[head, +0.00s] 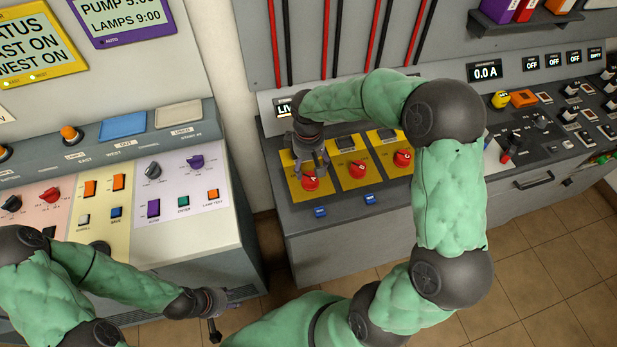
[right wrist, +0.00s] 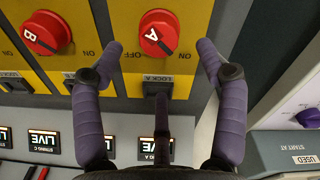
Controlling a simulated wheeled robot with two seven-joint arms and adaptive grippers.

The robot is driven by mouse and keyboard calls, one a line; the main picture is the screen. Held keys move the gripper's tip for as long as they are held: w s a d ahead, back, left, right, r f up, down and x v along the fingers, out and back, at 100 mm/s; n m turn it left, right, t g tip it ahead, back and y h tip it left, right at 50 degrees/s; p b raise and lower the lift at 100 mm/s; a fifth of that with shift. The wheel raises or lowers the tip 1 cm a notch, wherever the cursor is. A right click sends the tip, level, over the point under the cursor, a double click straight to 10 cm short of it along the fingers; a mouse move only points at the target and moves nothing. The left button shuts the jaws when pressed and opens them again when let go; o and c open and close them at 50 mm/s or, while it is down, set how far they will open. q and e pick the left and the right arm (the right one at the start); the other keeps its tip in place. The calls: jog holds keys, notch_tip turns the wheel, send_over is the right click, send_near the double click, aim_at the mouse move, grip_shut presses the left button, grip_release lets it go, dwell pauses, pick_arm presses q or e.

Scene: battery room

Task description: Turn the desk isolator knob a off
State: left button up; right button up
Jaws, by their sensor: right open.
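Knob A (head: 311,183) is a round red knob on a yellow plate at the left end of the grey desk. In the right wrist view, knob A (right wrist: 157,30) shows upside down, with a dark pointer bar slanting to the lower right, toward an ON label. My right gripper (head: 312,165) is over knob A. In the right wrist view its two purple fingers (right wrist: 158,46) are spread on either side of the knob, with gaps visible. My left gripper (head: 213,312) hangs low by the left console's front; its fingers are too unclear to judge.
Knob B (right wrist: 47,32) is beside knob A, on its own yellow plate. A third red knob (head: 402,158) stands further right. Blue tabs (head: 320,211) are on the desk front. A LOCK A label (right wrist: 158,78) lies by knob A. A control console (head: 190,250) stands left across a narrow gap.

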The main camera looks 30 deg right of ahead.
aim_at(310, 177)
notch_tip(310, 177, down, 8)
jog(key=shift+w+d+r+b, duration=0.15)
jog(key=shift+r+b, duration=0.1)
jog(key=shift+b, duration=0.5)
jog(key=c, duration=1.1)
